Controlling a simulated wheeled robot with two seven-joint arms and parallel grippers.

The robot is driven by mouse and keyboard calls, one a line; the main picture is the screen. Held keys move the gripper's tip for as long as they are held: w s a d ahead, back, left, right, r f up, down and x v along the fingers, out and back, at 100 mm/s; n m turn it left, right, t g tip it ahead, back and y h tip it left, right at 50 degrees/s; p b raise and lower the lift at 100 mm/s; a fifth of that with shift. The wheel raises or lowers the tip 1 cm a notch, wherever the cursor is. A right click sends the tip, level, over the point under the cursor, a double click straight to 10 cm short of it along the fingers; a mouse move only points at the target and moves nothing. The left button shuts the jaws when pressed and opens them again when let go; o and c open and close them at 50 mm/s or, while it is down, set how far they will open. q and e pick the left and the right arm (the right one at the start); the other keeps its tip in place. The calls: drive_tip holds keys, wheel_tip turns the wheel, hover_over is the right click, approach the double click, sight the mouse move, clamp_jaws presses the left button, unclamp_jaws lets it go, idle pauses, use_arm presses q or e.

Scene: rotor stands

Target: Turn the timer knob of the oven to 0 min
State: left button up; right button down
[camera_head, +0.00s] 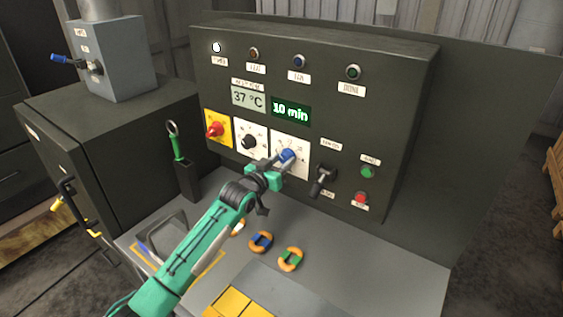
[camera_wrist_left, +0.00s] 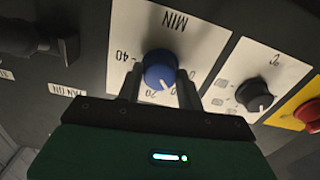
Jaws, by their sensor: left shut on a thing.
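The timer knob (camera_head: 287,155) is blue and sits on a white dial plate on the dark control panel of the oven (camera_head: 385,150). A green display (camera_head: 291,110) above it reads 10 min. My left gripper (camera_head: 280,162) reaches up to the panel and is shut on the blue knob. In the left wrist view the fingers (camera_wrist_left: 160,85) stand on both sides of the blue knob (camera_wrist_left: 160,70). The plate there reads MIN, with 40 and 20 legible; the 0 mark is not clearly seen. My right gripper is not in view.
A black knob (camera_head: 249,141) and a red knob (camera_head: 214,130) are left of the timer. A black lever (camera_head: 322,180) and green and red buttons (camera_head: 361,198) are to its right. Rotor parts (camera_head: 290,259) and a yellow block (camera_head: 238,303) are on the grey table below.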

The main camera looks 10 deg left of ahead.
use_arm(q)
drive_tip(key=n, duration=0.4)
drive_tip(key=shift+f+n, duration=0.1)
drive_tip(key=shift+n, duration=0.2)
drive_tip(key=n+p, duration=0.1)
drive_tip(key=n, duration=0.3)
drive_tip(key=shift+n, duration=0.3)
drive_tip(key=o, duration=1)
drive_tip(key=shift+s, duration=0.1)
